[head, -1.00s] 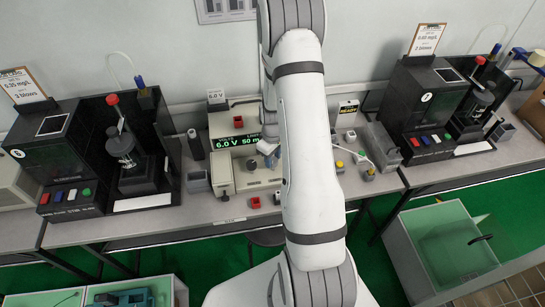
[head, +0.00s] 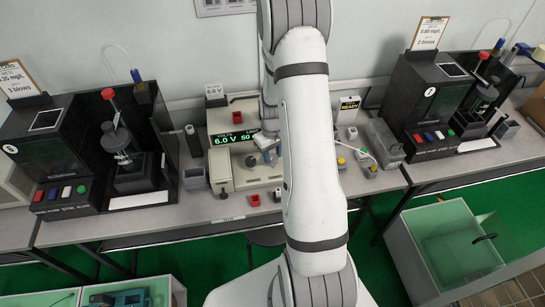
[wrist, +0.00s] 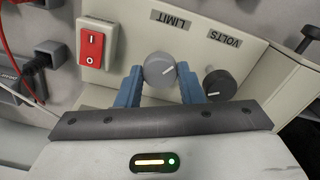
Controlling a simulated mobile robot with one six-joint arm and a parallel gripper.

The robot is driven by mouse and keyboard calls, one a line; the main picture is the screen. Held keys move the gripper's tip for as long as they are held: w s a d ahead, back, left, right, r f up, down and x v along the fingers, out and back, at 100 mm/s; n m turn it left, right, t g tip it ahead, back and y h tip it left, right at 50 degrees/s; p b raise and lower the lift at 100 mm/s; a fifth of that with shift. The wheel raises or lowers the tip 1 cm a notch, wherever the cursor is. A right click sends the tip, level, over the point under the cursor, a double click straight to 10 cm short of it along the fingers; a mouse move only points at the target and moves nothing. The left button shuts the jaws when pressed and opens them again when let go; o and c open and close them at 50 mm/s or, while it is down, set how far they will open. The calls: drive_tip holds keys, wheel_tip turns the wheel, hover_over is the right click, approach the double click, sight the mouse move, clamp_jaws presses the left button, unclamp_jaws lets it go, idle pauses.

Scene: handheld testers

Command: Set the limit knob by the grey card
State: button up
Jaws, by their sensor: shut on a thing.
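In the head view my gripper (head: 266,152) is at the front of the cream power supply (head: 222,171). Its green display (head: 232,138) reads 6.0 V and 50, with the rest hidden by my arm.
The dark VOLTS knob (wrist: 220,84) sits close beside one finger. A red rocker switch (wrist: 92,47) is on the other side. Black testers stand left (head: 120,150) and right (head: 440,105) on the bench. A READY sign (head: 349,105) stands to the right.

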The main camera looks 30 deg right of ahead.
sight(273, 156)
drive_tip(key=m+b, duration=0.3)
drive_tip(key=m, duration=0.2)
drive_tip(key=shift+f+m, duration=0.15)
drive_tip(key=shift+m, duration=0.15)
drive_tip(key=m+b, duration=0.2)
drive_tip(key=m, duration=0.3)
drive_tip(key=shift+b, duration=0.35)
drive_tip(key=shift+r+m, duration=0.2)
drive_tip(key=shift+m, duration=0.1)
drive_tip(key=o, duration=1)
wheel_tip(273, 156, up, 8)
drive_tip(key=shift+f+b, duration=0.1)
drive_tip(key=shift+b, duration=0.2)
